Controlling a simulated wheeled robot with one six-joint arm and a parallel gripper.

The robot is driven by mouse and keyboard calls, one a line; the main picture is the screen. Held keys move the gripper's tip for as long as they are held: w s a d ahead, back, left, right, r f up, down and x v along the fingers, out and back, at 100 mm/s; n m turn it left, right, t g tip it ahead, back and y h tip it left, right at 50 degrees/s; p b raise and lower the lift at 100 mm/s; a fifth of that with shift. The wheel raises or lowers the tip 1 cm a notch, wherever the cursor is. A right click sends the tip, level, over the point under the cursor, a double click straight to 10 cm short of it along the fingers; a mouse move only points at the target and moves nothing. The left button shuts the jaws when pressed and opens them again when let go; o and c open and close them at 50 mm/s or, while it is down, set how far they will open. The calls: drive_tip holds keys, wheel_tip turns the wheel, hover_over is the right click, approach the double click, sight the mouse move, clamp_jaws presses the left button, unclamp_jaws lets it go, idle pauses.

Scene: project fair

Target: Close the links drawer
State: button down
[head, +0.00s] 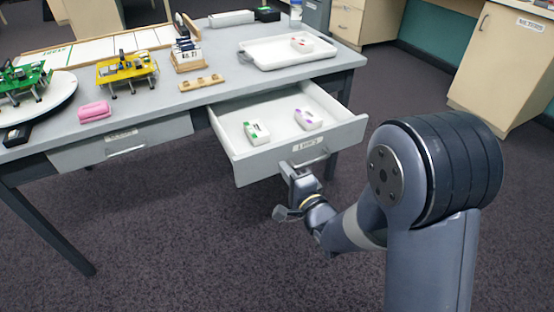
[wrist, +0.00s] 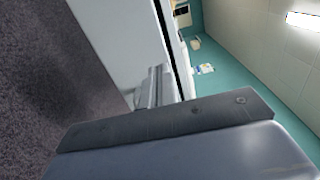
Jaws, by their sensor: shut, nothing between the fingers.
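The links drawer (head: 340,125), a pale grey drawer with a label on its front, is pulled well out from the right side of the grey table. Two small boxes lie inside it, one with green (head: 257,132) and one with purple (head: 308,119). My gripper (head: 295,168) is shut and empty, low at the drawer front beside the handle (head: 312,160), part of which it hides. I cannot tell whether it touches. In the wrist view the pale drawer front (wrist: 115,35) stands close ahead of my gripper (wrist: 155,85).
The left drawer (head: 120,145) is shut. The table (head: 225,88) bears a white tray (head: 290,52), a yellow model (head: 126,68), a green model (head: 22,80), a pink case (head: 94,111) and a wooden strip (head: 201,83). Carpet around the drawer is clear. A cabinet (head: 505,60) stands at right.

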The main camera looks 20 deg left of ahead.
sight(272, 151)
drive_tip(key=shift+x, duration=2.5)
drive_tip(key=shift+w+a+b, duration=0.1)
drive_tip(key=shift+b, duration=0.2)
